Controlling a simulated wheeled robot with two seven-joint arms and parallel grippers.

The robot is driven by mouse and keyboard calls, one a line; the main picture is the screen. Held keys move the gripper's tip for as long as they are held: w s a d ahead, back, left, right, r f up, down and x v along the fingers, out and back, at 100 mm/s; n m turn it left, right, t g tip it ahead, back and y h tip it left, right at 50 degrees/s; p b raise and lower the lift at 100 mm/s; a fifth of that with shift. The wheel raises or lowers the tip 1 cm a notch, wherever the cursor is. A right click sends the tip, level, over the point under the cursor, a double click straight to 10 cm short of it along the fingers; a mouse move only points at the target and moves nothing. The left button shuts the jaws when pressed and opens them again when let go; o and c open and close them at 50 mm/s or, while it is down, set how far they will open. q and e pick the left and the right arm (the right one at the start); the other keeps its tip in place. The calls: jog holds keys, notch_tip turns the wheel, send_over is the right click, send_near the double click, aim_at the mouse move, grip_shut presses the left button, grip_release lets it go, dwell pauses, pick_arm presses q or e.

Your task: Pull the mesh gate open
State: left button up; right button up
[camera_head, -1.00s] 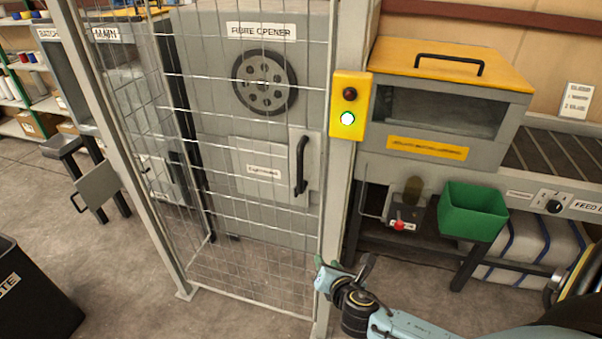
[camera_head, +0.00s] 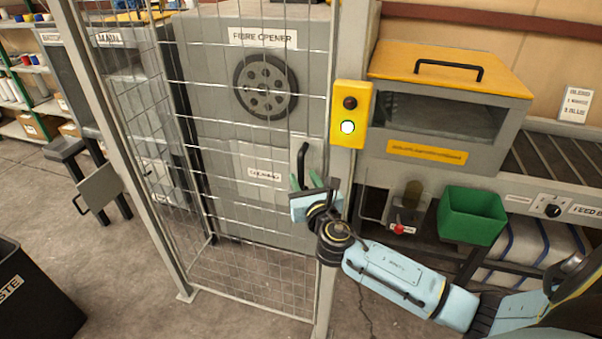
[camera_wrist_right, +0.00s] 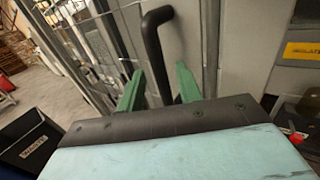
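The mesh gate (camera_head: 255,215) stands across the front of the grey fibre opener in the head view and looks closed against the post on its right. Its black handle (camera_head: 303,160) is upright on a grey plate near the gate's right edge. My right gripper (camera_head: 315,182) is at the lower part of the handle. In the right wrist view its two green fingers (camera_wrist_right: 160,88) are apart, with the black handle (camera_wrist_right: 155,45) rising between and beyond them. I cannot tell whether they touch it. My left gripper is in neither view.
A yellow switch box (camera_head: 350,115) with a lit button is on the post beside the gate. A green bin (camera_head: 472,215) and a red-knobbed control (camera_head: 400,222) are to the right. A black waste bin (camera_head: 35,300) stands at lower left. The floor before the gate is clear.

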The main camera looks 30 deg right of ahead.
aim_at(302, 175)
jog(key=shift+x, duration=1.55)
grip_shut()
